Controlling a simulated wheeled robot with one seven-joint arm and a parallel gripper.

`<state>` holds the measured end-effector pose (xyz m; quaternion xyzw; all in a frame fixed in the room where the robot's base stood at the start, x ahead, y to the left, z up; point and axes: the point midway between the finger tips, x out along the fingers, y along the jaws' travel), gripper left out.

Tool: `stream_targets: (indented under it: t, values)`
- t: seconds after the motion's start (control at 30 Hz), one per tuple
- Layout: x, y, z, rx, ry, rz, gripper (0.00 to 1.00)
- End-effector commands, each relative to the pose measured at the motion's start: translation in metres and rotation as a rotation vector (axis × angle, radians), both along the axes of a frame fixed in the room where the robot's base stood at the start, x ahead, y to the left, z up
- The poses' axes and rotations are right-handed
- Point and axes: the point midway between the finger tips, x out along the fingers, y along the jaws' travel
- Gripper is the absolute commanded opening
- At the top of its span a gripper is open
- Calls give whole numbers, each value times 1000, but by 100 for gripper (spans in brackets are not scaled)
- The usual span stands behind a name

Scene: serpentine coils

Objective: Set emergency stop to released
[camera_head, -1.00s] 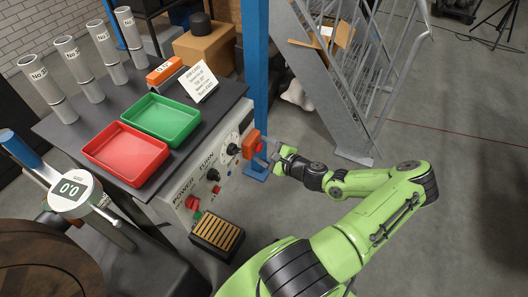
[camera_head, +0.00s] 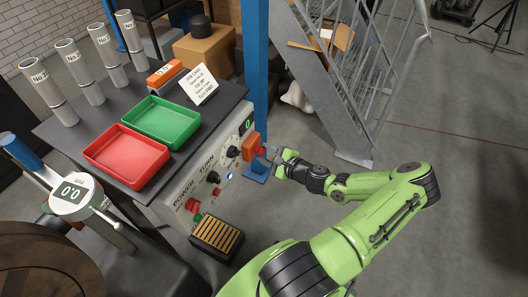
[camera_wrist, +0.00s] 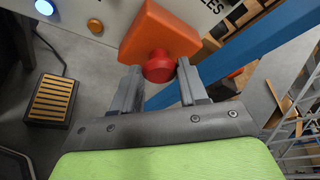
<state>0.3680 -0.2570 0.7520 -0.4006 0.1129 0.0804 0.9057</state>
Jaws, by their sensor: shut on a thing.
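The emergency stop is a red mushroom button (camera_wrist: 159,66) on an orange box (camera_wrist: 160,30). The box (camera_head: 250,147) sits at the right end of the grey control panel (camera_head: 205,177) in the head view. My gripper (camera_wrist: 160,78) has one finger on each side of the red button, with the tips at its rim, and is shut on it. In the head view my gripper (camera_head: 269,154) reaches the box from the right, and the button is mostly hidden between the fingers.
A blue-white lamp (camera_head: 230,177) and a green display (camera_head: 247,124) are lit on the panel. A blue post (camera_head: 256,70) stands behind the orange box. A slatted pedal (camera_head: 216,236) lies below the panel.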

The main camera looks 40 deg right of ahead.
Motion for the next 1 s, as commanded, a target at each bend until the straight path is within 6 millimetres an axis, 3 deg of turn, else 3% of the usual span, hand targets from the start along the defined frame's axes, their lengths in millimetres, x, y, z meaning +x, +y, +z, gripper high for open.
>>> stream_targets:
  t: [0.27,0.3,0.47,0.77,0.87,1.0]
  values:
    - [-8,-3,-1,-1,5,-1,0]
    - [-8,-3,-1,-1,5,-1,44]
    - [-8,-3,0,-2,4,-1,69]
    - [-9,-3,1,-1,3,-1,69]
    - [-22,-4,4,0,6,-3,69]
    - [-57,-7,16,0,7,-6,69]
